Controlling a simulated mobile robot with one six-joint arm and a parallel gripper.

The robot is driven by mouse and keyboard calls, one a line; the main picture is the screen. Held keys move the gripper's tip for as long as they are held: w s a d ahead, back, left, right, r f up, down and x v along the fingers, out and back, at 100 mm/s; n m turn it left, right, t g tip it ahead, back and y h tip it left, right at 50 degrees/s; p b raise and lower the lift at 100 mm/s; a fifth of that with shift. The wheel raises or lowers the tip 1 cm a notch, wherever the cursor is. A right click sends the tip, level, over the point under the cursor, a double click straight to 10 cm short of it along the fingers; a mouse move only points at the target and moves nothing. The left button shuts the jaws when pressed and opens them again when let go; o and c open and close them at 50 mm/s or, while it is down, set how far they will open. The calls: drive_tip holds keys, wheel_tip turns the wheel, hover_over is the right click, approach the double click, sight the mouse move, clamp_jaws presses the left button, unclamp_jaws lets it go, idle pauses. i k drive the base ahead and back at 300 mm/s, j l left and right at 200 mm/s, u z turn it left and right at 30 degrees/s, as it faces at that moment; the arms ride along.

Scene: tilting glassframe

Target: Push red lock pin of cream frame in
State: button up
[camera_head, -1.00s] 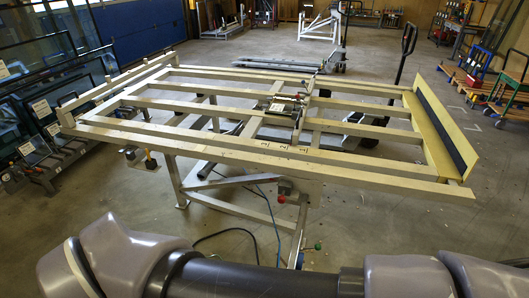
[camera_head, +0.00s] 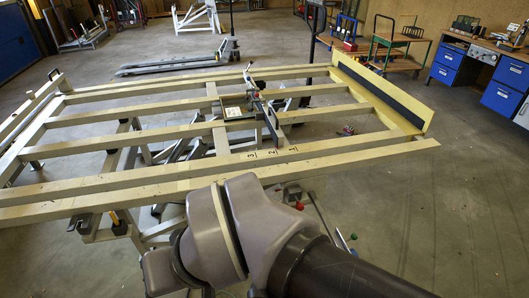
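The cream frame (camera_head: 150,132) is a large slatted tilting table that lies nearly flat across the view. A small red knob (camera_head: 299,206) shows under its near edge, right of my arm. It may be the red lock pin; it is too small to tell how far in it sits. My arm (camera_head: 275,225) covers part of the near underside of the frame. My gripper is not in view.
A small green knob (camera_head: 353,237) shows at the lower right, beside my arm. A yellow ledge (camera_head: 395,108) stands along the frame's right end. A pallet truck (camera_head: 185,62) stands behind the frame. The floor (camera_head: 470,200) on the right is clear.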

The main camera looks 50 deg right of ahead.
sight(300, 206)
drive_tip(key=i+j+z, duration=0.2)
drive_tip(key=z, duration=0.2)
drive_tip(key=i+j+z, duration=0.2)
drive_tip(key=z, duration=0.15)
drive_tip(key=i+j+z, duration=0.15)
drive_tip(key=j+z, duration=0.25)
drive_tip(key=z, duration=1.35)
drive_tip(key=u, duration=1.35)
drive_tip(key=z, duration=1.35)
drive_tip(key=i+l+z, duration=0.25)
drive_tip(key=i+z, duration=0.15)
drive_tip(key=i, duration=0.05)
